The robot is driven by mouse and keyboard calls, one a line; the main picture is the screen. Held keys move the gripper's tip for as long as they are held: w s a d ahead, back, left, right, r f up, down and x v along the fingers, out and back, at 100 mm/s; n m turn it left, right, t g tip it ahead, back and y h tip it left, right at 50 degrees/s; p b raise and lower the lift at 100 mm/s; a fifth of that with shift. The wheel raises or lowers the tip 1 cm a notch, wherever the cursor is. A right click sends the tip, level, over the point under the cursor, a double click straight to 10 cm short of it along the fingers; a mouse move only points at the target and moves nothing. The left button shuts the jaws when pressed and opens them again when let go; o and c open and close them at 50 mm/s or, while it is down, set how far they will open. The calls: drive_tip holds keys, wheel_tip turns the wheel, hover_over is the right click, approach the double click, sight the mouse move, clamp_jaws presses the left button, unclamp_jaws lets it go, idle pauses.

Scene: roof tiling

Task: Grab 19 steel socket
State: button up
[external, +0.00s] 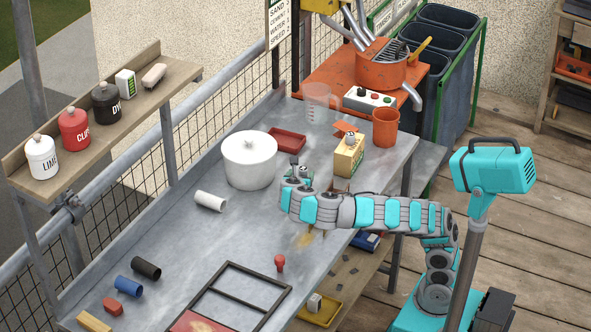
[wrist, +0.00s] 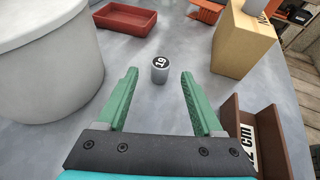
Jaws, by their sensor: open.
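The steel socket (wrist: 159,74) is a small grey cylinder with a dark top marked 19. It stands upright on the metal table in the wrist view. My gripper (wrist: 159,73) is open, its two green fingers spread to the left and right of the socket, with clear gaps on both sides. In the external view my gripper (external: 292,180) is over the table between the white pot and the cardboard box, and I cannot make out the socket there.
A white lidded pot (external: 249,165) stands close on the left. A cardboard box (wrist: 243,42) stands on the right, with a brown holder (wrist: 262,125) nearer. A red tray (wrist: 125,18) lies behind. A white cylinder (external: 210,201) lies on the open table.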

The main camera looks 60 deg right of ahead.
sight(302, 172)
drive_tip(key=x, duration=0.6)
drive_tip(key=shift+d+f, duration=0.15)
drive_tip(key=shift+f, duration=0.1)
clamp_jaws()
idle(0.3)
